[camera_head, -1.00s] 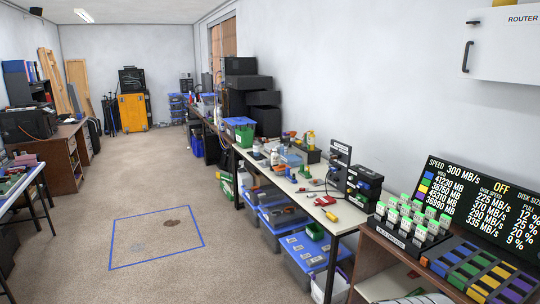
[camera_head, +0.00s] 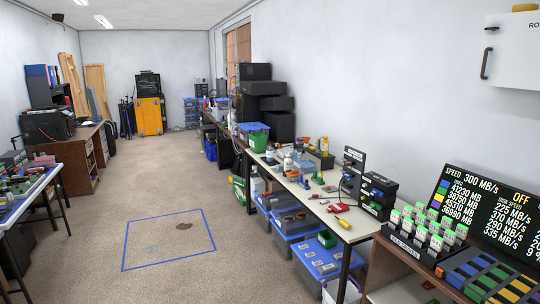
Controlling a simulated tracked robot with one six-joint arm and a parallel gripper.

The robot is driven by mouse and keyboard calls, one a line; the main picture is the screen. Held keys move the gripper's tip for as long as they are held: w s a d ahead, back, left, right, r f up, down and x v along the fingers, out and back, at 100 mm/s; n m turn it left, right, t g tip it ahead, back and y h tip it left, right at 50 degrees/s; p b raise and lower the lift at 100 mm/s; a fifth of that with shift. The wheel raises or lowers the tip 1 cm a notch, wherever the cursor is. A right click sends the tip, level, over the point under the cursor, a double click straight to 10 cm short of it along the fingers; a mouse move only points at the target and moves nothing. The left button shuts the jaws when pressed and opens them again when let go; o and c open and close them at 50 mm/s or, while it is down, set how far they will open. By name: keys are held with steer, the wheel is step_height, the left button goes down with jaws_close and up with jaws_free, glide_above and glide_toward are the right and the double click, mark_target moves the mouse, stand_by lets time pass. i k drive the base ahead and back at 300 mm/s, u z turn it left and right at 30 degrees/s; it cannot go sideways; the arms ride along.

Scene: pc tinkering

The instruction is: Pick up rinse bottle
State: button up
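Several small bottle-like things stand on the long white workbench (camera_head: 362,234) along the right wall. A small white bottle (camera_head: 288,163) stands among blue and dark items on the bench. A yellow bottle-like item (camera_head: 324,146) stands farther back on it. They are too small for me to tell which one is the rinse bottle. My gripper and arm are not in view.
The carpet floor is open, with a blue taped square (camera_head: 170,255) in the middle. Blue bins (camera_head: 322,262) sit under the workbench. A shelf with coloured drives (camera_head: 490,280) is close at right. A table with parts (camera_head: 25,190) stands at left.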

mark_target(269, 150)
steer(key=u, duration=0.2)
steer(key=i, duration=1.4)
steer(key=u, duration=0.4)
steer(key=i, duration=3.6)
steer(key=z, duration=0.25)
